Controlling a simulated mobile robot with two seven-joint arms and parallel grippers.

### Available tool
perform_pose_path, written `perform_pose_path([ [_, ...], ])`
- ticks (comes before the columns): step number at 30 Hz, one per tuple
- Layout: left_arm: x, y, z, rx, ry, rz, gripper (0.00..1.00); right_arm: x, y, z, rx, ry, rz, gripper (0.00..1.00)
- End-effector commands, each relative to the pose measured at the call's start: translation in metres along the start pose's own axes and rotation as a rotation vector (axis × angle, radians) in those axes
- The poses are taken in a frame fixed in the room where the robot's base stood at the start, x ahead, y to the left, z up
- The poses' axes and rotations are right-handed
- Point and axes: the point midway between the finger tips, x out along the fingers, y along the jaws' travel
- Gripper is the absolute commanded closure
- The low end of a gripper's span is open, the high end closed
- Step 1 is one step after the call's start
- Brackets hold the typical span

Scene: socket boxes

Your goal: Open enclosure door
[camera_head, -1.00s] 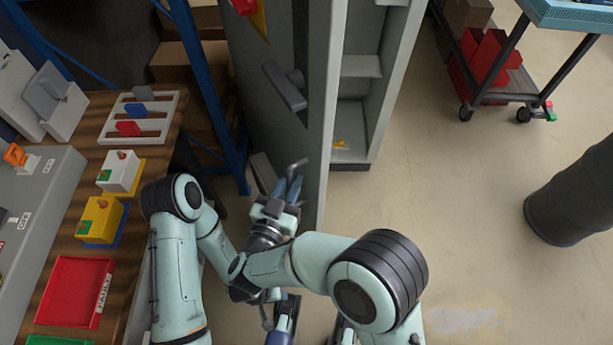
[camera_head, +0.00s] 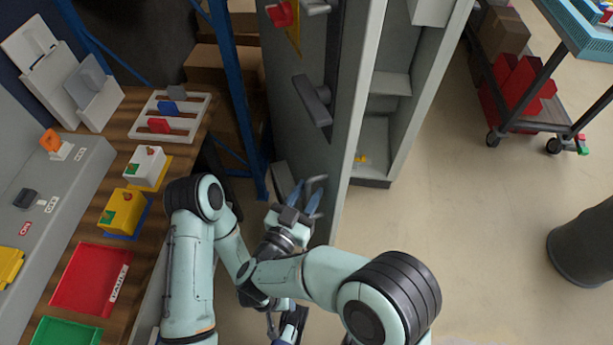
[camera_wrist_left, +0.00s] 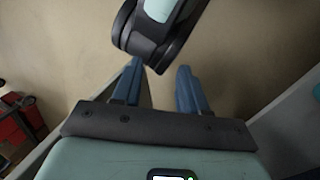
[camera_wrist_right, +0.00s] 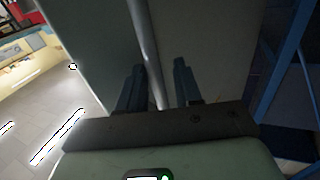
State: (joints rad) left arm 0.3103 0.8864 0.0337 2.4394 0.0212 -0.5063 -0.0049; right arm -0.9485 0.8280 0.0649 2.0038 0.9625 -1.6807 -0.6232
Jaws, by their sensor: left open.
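The grey enclosure (camera_head: 412,68) stands at the top of the head view with its shelves exposed on the right. Its door panel (camera_head: 341,185) stands away from the shelves, its outer face to the left. A dark handle (camera_head: 312,100) is on that face. My right gripper (camera_head: 306,197) is beside the lower door face, fingers apart. A curved metal piece shows by its fingertips. In the right wrist view a metal bar (camera_wrist_right: 146,45) runs between the open fingers (camera_wrist_right: 158,90); contact cannot be told. My left gripper (camera_wrist_left: 160,88) is open and empty, low over the floor.
A wooden table (camera_head: 112,215) on the left holds trays and small boxes. A blue rack post (camera_head: 238,110) stands close left of the door. A cart (camera_head: 530,110) is at upper right and a dark cylinder (camera_head: 585,240) at right. Floor between them is clear.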

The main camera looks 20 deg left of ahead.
Motion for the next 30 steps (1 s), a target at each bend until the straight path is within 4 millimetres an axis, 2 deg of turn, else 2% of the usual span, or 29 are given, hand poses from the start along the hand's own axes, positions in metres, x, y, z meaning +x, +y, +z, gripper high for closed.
perform_pose_path([
  [5, -0.01, 0.004, 0.011, 0.003, -0.032, 0.002, 0.57, 0.0, 0.0, -0.03, 0.005, 0.004, 0.0, 0.66],
  [16, -0.038, 0.013, 0.048, 0.012, -0.139, 0.006, 0.57, -0.002, -0.003, -0.13, 0.015, 0.018, -0.004, 0.66],
  [21, -0.046, 0.013, 0.051, 0.011, -0.15, 0.004, 0.57, -0.002, -0.004, -0.169, 0.014, 0.016, -0.007, 0.66],
  [24, -0.049, 0.013, 0.052, 0.01, -0.155, 0.002, 0.57, -0.002, -0.003, -0.184, 0.011, 0.014, -0.005, 0.66],
  [30, -0.05, 0.013, 0.054, 0.01, -0.161, 0.0, 0.57, 0.0, -0.003, -0.199, 0.005, 0.006, -0.004, 0.66],
])
